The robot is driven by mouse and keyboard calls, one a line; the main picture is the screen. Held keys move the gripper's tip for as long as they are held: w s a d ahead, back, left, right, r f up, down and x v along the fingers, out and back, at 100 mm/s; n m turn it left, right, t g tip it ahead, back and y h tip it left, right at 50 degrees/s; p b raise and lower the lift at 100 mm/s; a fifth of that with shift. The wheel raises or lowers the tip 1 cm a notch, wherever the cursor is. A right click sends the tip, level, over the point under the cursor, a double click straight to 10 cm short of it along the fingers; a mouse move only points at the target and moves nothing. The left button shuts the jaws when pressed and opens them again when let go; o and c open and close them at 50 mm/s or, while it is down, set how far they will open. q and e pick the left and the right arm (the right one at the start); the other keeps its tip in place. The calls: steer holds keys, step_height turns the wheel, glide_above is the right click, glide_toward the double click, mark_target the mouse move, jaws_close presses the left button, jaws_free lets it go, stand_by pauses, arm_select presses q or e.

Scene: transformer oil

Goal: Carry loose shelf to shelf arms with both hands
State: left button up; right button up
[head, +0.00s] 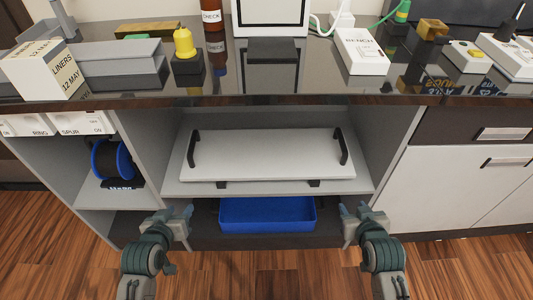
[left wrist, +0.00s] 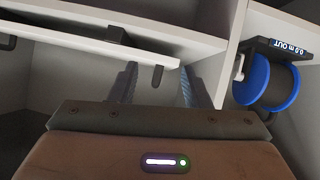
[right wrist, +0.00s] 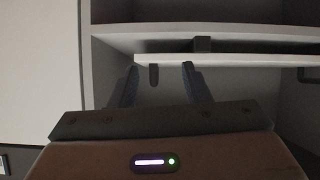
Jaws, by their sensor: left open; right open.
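The loose shelf, a white board (head: 265,152) with a black handle near each end, lies in the cabinet's middle bay. Its edge crosses the left wrist view (left wrist: 90,40) and right wrist view (right wrist: 230,60). Two dark tabs (head: 222,184) (head: 314,184) show below its front edge; I cannot tell if these are shelf arms. My left gripper (head: 189,211) is open and empty, in front of and below the left end. My right gripper (head: 346,211) is likewise open at the right end. In each wrist view a tab appears between the fingers, apart from them.
A blue tray (head: 267,213) sits in the lower bay between my grippers. A blue cable reel (head: 111,160) is in the left bay. The glossy counter (head: 215,88) above holds boxes and bottles. Wooden floor (head: 265,280) in front is clear.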

arm_select(q)
steer(key=t, duration=0.2)
glide_toward(192, 148)
steer(key=f, duration=0.1)
arm_select(e)
steer(key=t+h, duration=0.1)
steer(key=t, duration=0.1)
glide_toward(345, 150)
steer(key=w, duration=0.2)
arm_select(q)
steer(key=shift+w+a+r+n, duration=0.1)
steer(key=shift+w+a+n, duration=0.05)
steer(key=shift+w+n, duration=0.2)
arm_select(e)
steer(key=shift+f+n, duration=0.3)
steer(key=shift+w, duration=0.15)
arm_select(q)
steer(key=x, duration=1)
steer(key=shift+w+f, duration=0.3)
steer(key=shift+f, duration=0.05)
arm_select(e)
steer(key=x, duration=1)
steer(key=shift+w+d+f, duration=0.1)
steer(key=shift+w+f, duration=0.15)
arm_select(q)
jaws_close()
arm_select(e)
jaws_close()
